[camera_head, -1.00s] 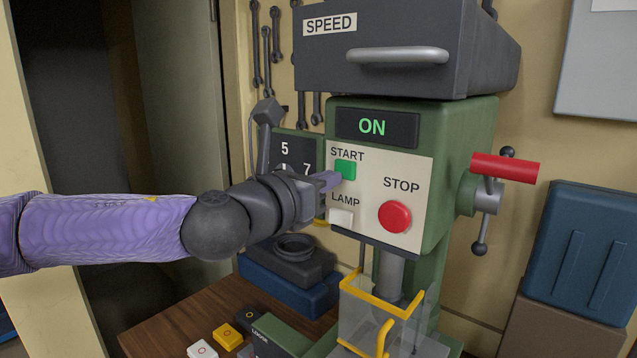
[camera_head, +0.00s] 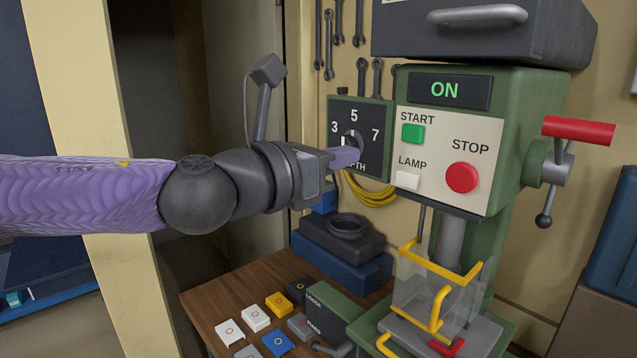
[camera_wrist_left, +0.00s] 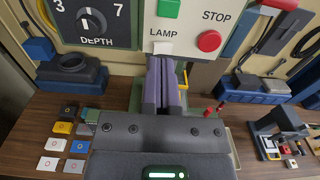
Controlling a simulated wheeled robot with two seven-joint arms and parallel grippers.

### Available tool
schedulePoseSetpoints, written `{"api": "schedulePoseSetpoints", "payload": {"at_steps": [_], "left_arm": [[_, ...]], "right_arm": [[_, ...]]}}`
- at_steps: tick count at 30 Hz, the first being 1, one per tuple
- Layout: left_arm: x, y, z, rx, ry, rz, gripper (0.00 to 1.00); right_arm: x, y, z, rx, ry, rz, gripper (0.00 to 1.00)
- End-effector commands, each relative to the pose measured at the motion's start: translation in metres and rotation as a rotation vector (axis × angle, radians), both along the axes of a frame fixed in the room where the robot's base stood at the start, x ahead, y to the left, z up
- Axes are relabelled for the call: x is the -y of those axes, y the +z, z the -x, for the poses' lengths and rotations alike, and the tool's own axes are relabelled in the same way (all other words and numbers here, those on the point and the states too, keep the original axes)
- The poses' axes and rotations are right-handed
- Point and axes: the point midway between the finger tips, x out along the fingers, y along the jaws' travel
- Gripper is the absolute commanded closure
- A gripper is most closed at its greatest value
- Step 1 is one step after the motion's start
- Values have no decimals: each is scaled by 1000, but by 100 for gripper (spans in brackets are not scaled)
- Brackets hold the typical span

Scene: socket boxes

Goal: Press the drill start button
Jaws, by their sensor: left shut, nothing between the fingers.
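The green START button (camera_head: 413,134) is on the white panel of the green drill press (camera_head: 505,150). It also shows at the top of the left wrist view (camera_wrist_left: 168,8). The display (camera_head: 448,91) above it reads ON in green. The red STOP button (camera_head: 462,178) and the white LAMP button (camera_head: 408,181) are on the same panel. My left gripper (camera_head: 350,157) is shut and empty. In the head view its purple fingertips are left of the START button and apart from it, in front of the DEPTH dial (camera_head: 352,140). My right gripper is not in view.
A red-handled lever (camera_head: 578,130) sticks out at the drill's right. A clear guard with yellow edges (camera_head: 433,290) stands below the panel. Several coloured tiles (camera_head: 278,302) lie on the wooden table (camera_head: 205,300). Wrenches (camera_head: 328,45) hang on the wall behind.

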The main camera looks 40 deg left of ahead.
Motion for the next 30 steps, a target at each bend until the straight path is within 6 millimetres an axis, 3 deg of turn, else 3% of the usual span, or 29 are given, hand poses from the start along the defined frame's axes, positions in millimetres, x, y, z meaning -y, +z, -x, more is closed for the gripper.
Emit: {"api": "schedulePoseSetpoints", "payload": {"at_steps": [1,7,23,26,30], "left_arm": [[-2,-4,9,3,6,-3,100],[-3,-1,30,1,2,0,100],[-1,-3,30,-6,-7,20,100],[14,-27,11,-53,-47,162,100],[52,-104,-22,-203,-69,642,100]], "right_arm": [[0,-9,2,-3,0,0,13],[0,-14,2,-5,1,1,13],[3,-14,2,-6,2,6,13],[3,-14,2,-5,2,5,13],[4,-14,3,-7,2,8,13]]}}
